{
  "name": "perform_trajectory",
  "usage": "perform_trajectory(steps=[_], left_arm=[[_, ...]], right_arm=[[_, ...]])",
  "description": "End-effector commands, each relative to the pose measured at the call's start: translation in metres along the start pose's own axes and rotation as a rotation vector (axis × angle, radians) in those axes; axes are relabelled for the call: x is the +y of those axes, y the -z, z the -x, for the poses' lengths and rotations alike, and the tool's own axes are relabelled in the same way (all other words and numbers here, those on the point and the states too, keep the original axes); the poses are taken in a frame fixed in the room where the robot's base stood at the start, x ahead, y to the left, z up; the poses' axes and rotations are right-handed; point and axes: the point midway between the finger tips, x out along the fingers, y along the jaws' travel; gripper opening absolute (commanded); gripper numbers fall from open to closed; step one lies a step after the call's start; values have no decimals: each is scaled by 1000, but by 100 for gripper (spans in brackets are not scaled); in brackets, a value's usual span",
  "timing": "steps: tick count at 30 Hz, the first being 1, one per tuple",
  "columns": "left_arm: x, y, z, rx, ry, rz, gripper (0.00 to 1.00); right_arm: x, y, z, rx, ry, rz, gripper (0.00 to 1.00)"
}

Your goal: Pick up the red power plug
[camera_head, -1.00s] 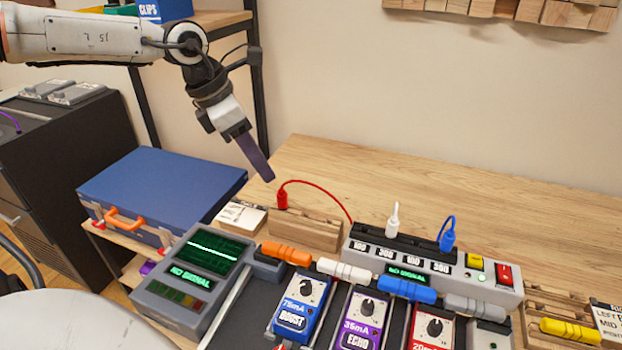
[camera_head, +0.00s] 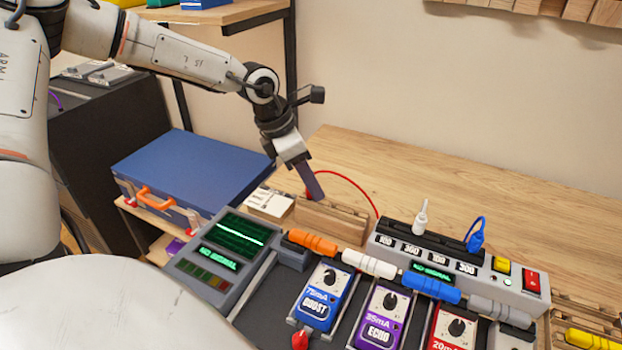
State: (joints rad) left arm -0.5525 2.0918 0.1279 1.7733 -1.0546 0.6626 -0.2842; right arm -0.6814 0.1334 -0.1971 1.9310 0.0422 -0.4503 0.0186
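The red power plug stands at the wooden holder (camera_head: 335,218) at the back of the bench. It is almost wholly hidden behind my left gripper's fingers; only a sliver of red shows at their left edge. Its red cable (camera_head: 350,178) arcs to the right, towards the power strip (camera_head: 450,262). My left gripper (camera_head: 317,196) points down, with its fingertips right at the plug in the picture. The fingers show edge-on, so I cannot tell whether they are open, or whether they touch the plug. My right gripper is not in view.
A white plug (camera_head: 421,217) and a blue plug (camera_head: 475,237) stand in the power strip. Several pedals, among them a blue one (camera_head: 320,299), and a signal meter (camera_head: 222,258) fill the front. A blue case (camera_head: 193,168) lies left. Bench behind the strip is clear.

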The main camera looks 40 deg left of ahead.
Motion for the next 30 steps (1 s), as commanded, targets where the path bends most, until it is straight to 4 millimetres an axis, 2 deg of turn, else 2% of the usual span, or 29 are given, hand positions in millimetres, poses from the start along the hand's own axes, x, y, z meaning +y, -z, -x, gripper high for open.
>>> perform_trajectory(steps=[10,17,26,30], left_arm=[[0,0,-6,-1,-1,0,37],[0,0,-5,-1,-1,0,0],[0,-2,-2,-3,-1,-1,0],[1,-10,15,-8,-4,-2,0]], right_arm=[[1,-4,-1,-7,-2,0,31],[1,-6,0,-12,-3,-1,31],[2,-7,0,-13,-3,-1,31],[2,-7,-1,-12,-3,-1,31]])
